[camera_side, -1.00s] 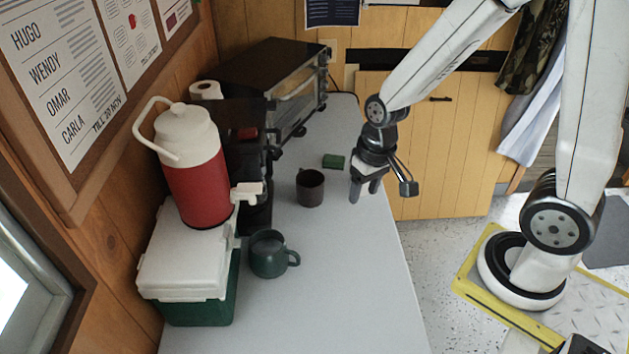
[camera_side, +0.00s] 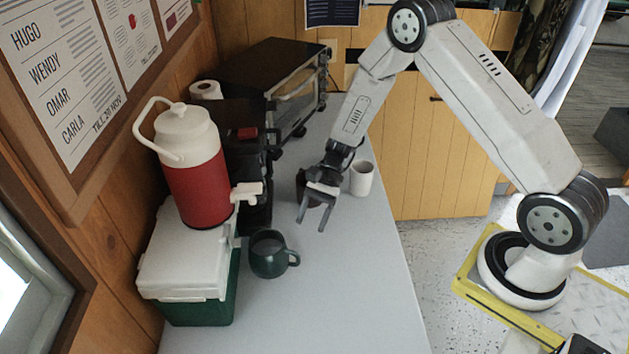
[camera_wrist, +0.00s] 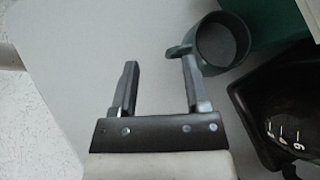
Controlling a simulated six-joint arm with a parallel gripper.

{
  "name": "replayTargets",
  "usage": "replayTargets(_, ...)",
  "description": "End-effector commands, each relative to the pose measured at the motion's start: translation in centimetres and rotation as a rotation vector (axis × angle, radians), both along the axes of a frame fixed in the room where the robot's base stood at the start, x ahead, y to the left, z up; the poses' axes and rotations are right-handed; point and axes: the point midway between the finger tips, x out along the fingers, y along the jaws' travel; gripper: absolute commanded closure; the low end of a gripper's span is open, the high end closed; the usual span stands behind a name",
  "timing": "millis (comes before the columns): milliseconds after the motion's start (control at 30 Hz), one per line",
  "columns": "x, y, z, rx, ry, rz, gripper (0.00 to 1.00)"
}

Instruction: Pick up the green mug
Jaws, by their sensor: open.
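The green mug (camera_side: 268,258) stands upright on the grey counter, in front of the coffee maker and beside the cooler, its handle pointing right. In the wrist view the green mug (camera_wrist: 236,66) is at the upper right, with its handle toward the right finger. My gripper (camera_side: 311,226) is open and empty, above the counter, to the right of the green mug and farther back. In the wrist view my gripper (camera_wrist: 160,64) has its fingers spread with bare counter between them. Whether the right fingertip touches the handle cannot be told.
A dark mug (camera_side: 301,183) is partly hidden behind my gripper. A white mug (camera_side: 361,180) stands just right of it. The black coffee maker (camera_side: 250,165) and cooler (camera_side: 185,268) with a red jug (camera_side: 197,190) line the left. The counter's front (camera_side: 325,310) is clear.

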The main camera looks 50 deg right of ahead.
Motion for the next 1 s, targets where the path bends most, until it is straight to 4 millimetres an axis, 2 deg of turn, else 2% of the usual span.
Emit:
replayTargets(100, 1.2, 0.3, -1.8, 0.091, 0.065, -0.093, 0.4)
replayTargets(333, 3.0, 0.5, -3.9, 0.238, 0.147, -0.233, 0.4)
replayTargets(733, 3.7, 0.6, -4.7, 0.296, 0.174, -0.282, 0.4)
replayTargets(1000, 3.6, 2.5, -5.4, 0.295, 0.174, -0.28, 0.4)
